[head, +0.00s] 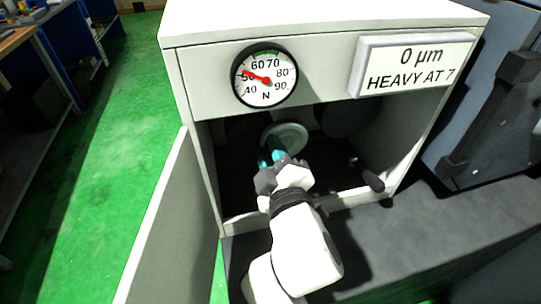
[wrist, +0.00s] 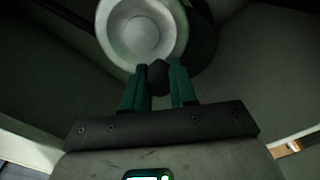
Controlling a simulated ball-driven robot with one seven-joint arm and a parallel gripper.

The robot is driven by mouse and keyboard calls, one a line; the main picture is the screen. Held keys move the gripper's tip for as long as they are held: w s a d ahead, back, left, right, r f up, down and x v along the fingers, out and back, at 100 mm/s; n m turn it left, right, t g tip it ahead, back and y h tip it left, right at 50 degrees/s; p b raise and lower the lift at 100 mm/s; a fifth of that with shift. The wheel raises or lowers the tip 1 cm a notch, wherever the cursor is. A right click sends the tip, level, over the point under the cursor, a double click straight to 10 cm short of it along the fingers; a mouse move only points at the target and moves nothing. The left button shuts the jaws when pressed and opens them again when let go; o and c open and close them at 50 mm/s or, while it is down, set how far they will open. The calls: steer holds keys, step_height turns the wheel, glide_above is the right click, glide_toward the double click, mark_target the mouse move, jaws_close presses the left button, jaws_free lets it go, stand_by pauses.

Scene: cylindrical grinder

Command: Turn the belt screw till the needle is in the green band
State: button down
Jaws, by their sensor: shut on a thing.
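The round gauge (head: 266,75) on the front of the cabinet has a red needle (head: 254,76) pointing left and slightly up, near the 50 mark. Its green band (head: 264,51) lies at the top, around 60 to 70, so the needle is outside it. My gripper (head: 274,158) reaches into the open cabinet below the gauge. In the wrist view, its teal fingers (wrist: 158,76) are shut on a small dark knob, seemingly the belt screw (wrist: 158,77), in front of a pale round pulley (wrist: 128,30). In the head view, my gripper hides the screw.
The pale pulley (head: 290,136) sits just behind my fingers. A dark-knobbed lever (head: 372,179) stands to the right inside the cabinet. An open door panel (head: 160,225) is at the left. A sign (head: 415,65) reads "0 µm HEAVY AT 7". Green floor is free further left.

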steer(key=shift+d+r+m+b, duration=0.2)
steer(key=shift+r+m, duration=0.2)
steer(key=shift+m, duration=0.7)
steer(key=shift+d+r+m+b, duration=0.15)
steer(key=shift+r+m, duration=0.2)
steer(key=shift+m, duration=0.75)
steer(key=shift+r, duration=0.1)
steer(key=c, duration=0.9)
jaws_free()
steer(key=s+d+b, duration=0.1)
steer(key=s+d, duration=0.1)
steer(key=s, duration=0.8)
steer(key=shift+s, duration=0.25)
